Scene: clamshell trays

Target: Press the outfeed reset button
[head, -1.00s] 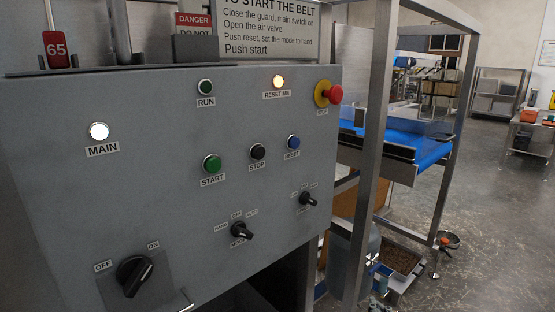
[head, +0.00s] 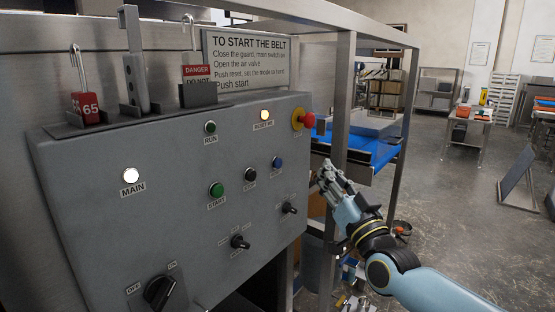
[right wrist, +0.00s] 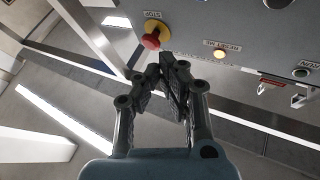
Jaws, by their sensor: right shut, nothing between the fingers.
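The grey control panel (head: 85,205) fills the left of the head view. Its blue button (head: 277,162), labelled RESET in the earlier frame, sits at the upper right, right of the black stop button (head: 250,174). Above it is a lit RESET ME lamp (head: 264,115), which also shows in the right wrist view (right wrist: 219,55). My right gripper (head: 325,169) is shut and empty, to the right of the blue button and apart from it. In the wrist view its fingertips (right wrist: 167,60) are together; the blue button is not seen there. My left gripper is not in view.
A red mushroom stop button on a yellow base (head: 304,120) is at the panel's upper right corner. Green start button (head: 216,189) and black selector knobs (head: 289,208) are nearby. A steel frame post (head: 342,110) and blue conveyor (head: 372,150) stand right of the panel.

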